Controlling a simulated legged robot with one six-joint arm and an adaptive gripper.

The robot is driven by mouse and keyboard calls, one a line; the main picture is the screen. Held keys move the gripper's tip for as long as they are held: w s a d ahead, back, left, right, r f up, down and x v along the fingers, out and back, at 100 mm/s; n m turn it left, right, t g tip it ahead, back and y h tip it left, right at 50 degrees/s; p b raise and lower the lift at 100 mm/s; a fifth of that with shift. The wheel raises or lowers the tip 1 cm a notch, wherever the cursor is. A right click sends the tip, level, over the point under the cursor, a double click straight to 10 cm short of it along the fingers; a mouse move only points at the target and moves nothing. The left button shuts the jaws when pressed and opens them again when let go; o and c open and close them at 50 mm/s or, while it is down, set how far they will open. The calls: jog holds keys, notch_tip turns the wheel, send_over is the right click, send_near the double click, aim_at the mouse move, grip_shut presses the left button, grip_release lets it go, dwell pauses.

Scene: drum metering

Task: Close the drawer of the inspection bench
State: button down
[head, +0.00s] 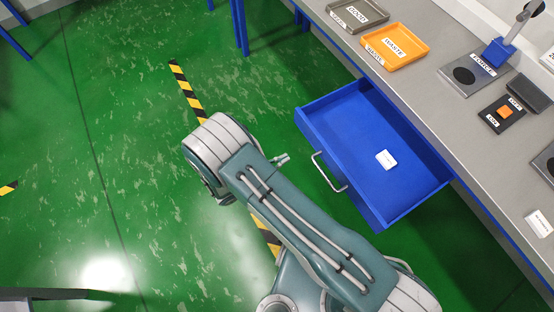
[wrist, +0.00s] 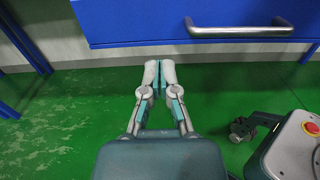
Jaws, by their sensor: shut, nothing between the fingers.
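The blue drawer (head: 352,150) of the inspection bench (head: 425,95) is pulled out in the head view, its inside open to view. A small white labelled block (head: 386,160) lies on its floor. A silver bar handle (head: 328,172) is on the drawer front. In the wrist view the drawer front (wrist: 130,22) crosses the top, with the handle (wrist: 240,29) to the upper right of my gripper (wrist: 158,66). My gripper is shut and empty, its fingertips just below the drawer front in the picture and apart from the handle. My arm hides most of my gripper in the head view.
On the bench top are a grey tray (head: 345,24), an orange waste tray (head: 415,58), a scale (head: 462,76), a dark pad with an orange block (head: 506,111) and a white labelled item (head: 540,223). Green floor left of the drawer is clear, with yellow-black tape (head: 186,88).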

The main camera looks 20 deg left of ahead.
send_near(334, 134)
jog(key=shift+s+a+r, duration=0.1)
jog(key=shift+r, duration=0.5)
jog(key=shift+s+a+r, duration=0.1)
jog(key=shift+s+r, duration=0.05)
jog(key=shift+r, duration=0.5)
jog(key=x, duration=2.4)
jog(key=shift+w+d, duration=0.15)
jog(key=shift+d, duration=0.05)
jog(key=shift+w+d, duration=0.1)
jog(key=shift+w, duration=0.15)
jog(key=shift+r, duration=0.1)
jog(key=shift+s+a, duration=0.25)
jog(key=shift+a, duration=0.05)
jog(key=v, duration=1.3)
jog(key=shift+a, duration=0.1)
jog(key=shift+s, duration=0.25)
